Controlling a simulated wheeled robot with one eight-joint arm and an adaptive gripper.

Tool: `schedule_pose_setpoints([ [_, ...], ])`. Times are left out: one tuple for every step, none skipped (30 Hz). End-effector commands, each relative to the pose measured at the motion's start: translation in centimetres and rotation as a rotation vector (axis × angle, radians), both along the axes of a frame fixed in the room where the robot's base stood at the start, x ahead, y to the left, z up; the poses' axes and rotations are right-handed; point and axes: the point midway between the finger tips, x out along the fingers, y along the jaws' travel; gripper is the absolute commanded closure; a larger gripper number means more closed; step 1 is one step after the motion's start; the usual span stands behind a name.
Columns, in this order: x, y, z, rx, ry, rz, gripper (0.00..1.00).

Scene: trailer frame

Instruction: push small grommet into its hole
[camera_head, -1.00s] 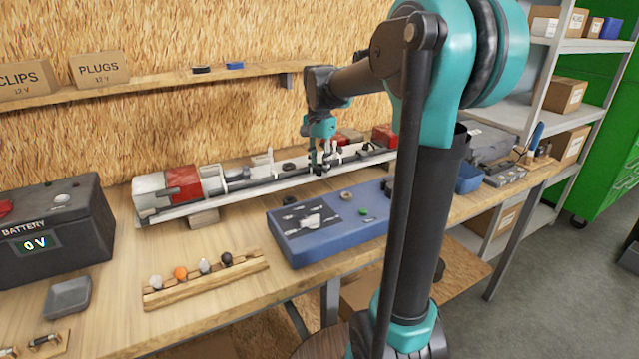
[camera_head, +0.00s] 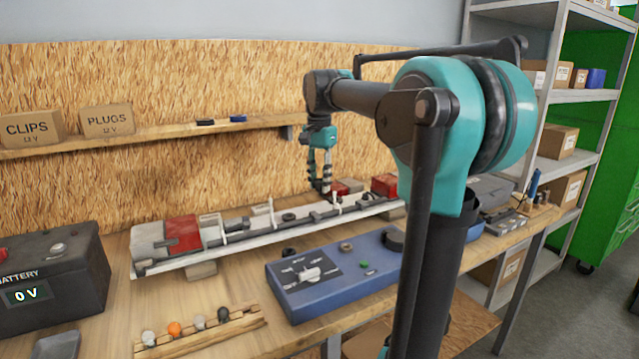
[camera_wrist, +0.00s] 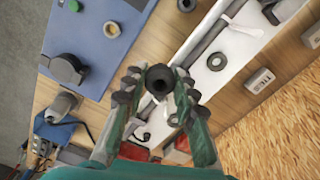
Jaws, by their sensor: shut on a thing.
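My gripper (camera_head: 326,188) is above the right part of the long light trailer frame beam (camera_head: 165,264). In the wrist view its fingers (camera_wrist: 157,84) are closed around a small black round grommet (camera_wrist: 160,77), which has a darker centre. The beam's pale face passes beneath it in that view. A pale ring-like spot (camera_wrist: 173,119) shows near the right finger. I cannot tell which of these is the small grommet's hole.
A blue panel (camera_head: 310,308) with a tan ring (camera_head: 346,246) lies in front of the beam. White upright ties (camera_head: 337,203) stand along the beam. Another dark ring (camera_head: 289,252) lies on the bench. A battery (camera_head: 50,272) stands left; a rack of small bulb-like parts (camera_head: 215,330) is at the front.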

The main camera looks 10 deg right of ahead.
Motion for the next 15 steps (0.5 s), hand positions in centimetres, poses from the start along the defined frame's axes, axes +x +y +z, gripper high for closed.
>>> schedule_pose_setpoints([
  [0.1, 0.1, 0.0, 0.000, 0.000, 0.000, 0.84],
  [0.2, 0.1, -0.1, 0.000, 0.000, 0.000, 0.84],
  [0.4, 0.3, -0.2, 0.000, 0.000, 0.001, 0.84],
  [0.6, 0.4, -0.3, 0.000, 0.000, 0.001, 0.84],
  [0.8, 0.6, -0.4, 0.000, 0.000, 0.001, 0.84],
  [1.2, 0.8, -0.6, 0.000, 0.000, 0.001, 0.84],
  [1.4, 1.0, -0.7, 0.000, 0.000, 0.002, 0.84],
  [1.6, 1.2, -0.9, 0.000, 0.000, 0.002, 0.84],
  [1.9, 1.5, -1.1, 0.000, 0.000, 0.002, 0.84],
  [2.2, 1.7, -1.2, 0.000, 0.000, 0.002, 0.84],
  [2.4, 1.8, -1.4, 0.000, 0.000, 0.002, 0.84],
  [2.7, 2.1, -1.5, 0.000, 0.000, 0.001, 0.84],
  [2.9, 2.2, -1.7, 0.000, 0.000, 0.001, 0.84],
  [3.2, 2.4, -1.8, 0.000, 0.000, 0.001, 0.84],
  [3.5, 2.6, -2.0, 0.000, 0.000, 0.001, 0.84],
])
